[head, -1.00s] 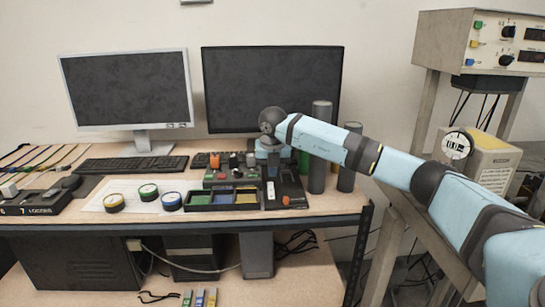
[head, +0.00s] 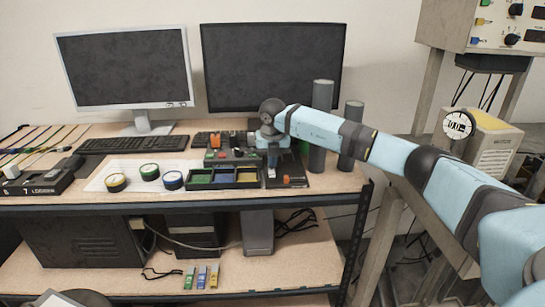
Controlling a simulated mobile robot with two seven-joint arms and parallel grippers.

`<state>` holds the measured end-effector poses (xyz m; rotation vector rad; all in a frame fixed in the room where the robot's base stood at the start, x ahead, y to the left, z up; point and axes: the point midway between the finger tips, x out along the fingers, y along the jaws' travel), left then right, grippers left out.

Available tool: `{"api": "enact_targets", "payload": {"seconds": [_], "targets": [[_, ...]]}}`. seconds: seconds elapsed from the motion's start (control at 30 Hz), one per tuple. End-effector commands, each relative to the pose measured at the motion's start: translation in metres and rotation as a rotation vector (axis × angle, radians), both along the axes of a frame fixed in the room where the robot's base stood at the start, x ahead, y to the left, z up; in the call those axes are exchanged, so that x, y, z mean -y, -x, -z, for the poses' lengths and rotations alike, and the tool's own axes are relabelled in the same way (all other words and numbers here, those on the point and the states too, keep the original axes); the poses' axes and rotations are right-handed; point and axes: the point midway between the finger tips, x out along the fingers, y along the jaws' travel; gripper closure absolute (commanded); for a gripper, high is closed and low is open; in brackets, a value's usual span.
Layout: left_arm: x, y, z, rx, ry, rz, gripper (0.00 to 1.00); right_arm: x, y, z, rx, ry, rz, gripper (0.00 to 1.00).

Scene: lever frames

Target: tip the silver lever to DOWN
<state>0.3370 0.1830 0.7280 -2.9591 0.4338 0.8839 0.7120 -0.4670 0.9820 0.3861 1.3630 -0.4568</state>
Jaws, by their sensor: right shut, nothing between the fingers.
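My right gripper (head: 274,158) points down over the black lever panel (head: 298,174) near the front right of the desk. Its fingers are shut and look empty. A small pale grey piece (head: 271,173) shows just under the fingertips. It may be the silver lever, but it is too small and too covered by the gripper to tell its position or whether the fingers touch it. An orange-topped lever or knob (head: 287,180) stands on the same panel, just right of the gripper. My left gripper is not in view.
Left of the panel is a black tray (head: 222,184) with green, blue and yellow compartments, with a red-button box (head: 215,142) behind. Two grey cylinders (head: 321,125) (head: 353,135) stand close on the right. Several round coloured-rim dials (head: 149,172) lie on white paper.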

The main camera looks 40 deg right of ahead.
Motion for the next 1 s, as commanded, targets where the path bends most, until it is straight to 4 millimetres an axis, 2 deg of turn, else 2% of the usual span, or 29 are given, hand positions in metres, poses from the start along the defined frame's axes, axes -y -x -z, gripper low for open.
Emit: {"api": "enact_targets", "payload": {"seconds": [0.17,0.4,1.0], "targets": [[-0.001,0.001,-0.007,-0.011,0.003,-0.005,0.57,0.000,0.000,0.006,-0.061,-0.035,0.001,1.00],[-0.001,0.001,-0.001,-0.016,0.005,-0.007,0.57,0.000,0.001,0.011,-0.063,-0.034,-0.001,1.00],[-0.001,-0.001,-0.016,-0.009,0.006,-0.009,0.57,-0.008,0.015,0.008,-0.068,-0.033,-0.002,1.00]]}}
